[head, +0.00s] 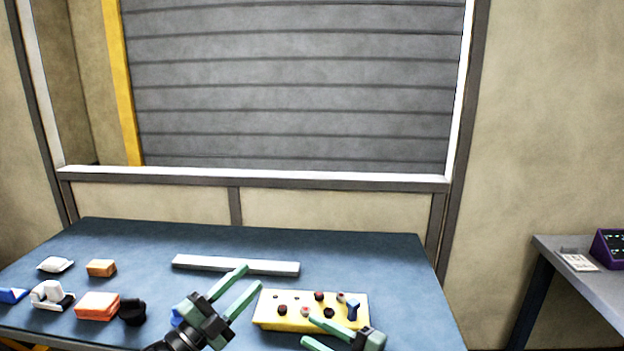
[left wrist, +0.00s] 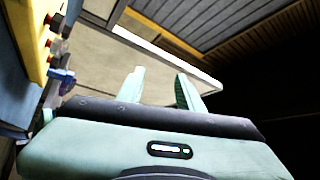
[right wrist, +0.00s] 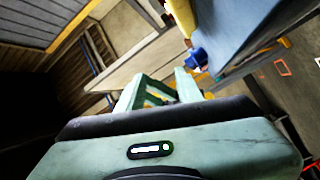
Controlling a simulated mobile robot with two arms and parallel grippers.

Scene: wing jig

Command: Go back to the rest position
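My left gripper (head: 251,275) is in front of the grey bar and left of the yellow block in the head view. Its two green fingers stand apart with nothing between them, and the left wrist view shows the same gap (left wrist: 161,85). My right gripper (head: 308,330) is at the near side of the yellow block, low in the head view. Its fingers are also apart, and the right wrist view shows no held object (right wrist: 160,85). The yellow block (head: 262,316) lies on the blue table (head: 380,262) and carries several dark and red knobs and a blue piece (head: 352,310).
A long grey bar (head: 236,265) lies behind the block. At the table's left are an orange block (head: 101,268), an orange-and-white block (head: 97,306), a black round piece (head: 132,312) and white parts (head: 55,264). A side bench (head: 590,283) holds a purple device (head: 609,248).

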